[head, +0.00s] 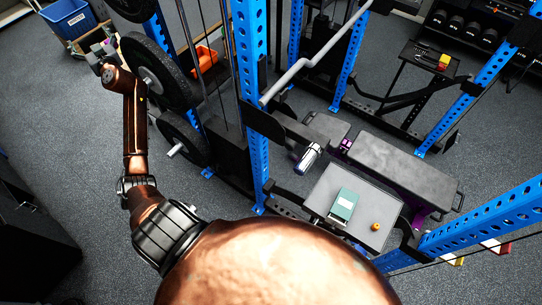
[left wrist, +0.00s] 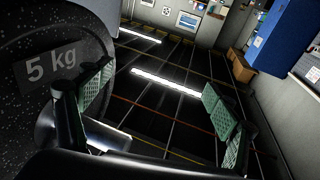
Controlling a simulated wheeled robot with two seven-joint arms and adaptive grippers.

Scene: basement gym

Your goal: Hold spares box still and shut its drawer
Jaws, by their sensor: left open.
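A small teal box (head: 343,205), which looks like the spares box, sits on a grey-topped stand (head: 322,190). A pale strip shows along its near lower edge; I cannot tell how far its drawer is out. My left gripper (head: 98,52) is at the upper left, beside the weight plates and far from the box. In the left wrist view its two green-padded fingers (left wrist: 155,110) are wide apart with nothing between them. The box is not in the left wrist view. My right gripper is not in view.
A small orange-yellow object (head: 376,227) sits on the stand right of the box. A black bench (head: 405,170) is behind it. Blue rack posts (head: 250,90) and black weight plates (head: 160,75) stand between my left gripper and the stand. A silver cylinder (head: 308,158) is near the stand's far-left corner.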

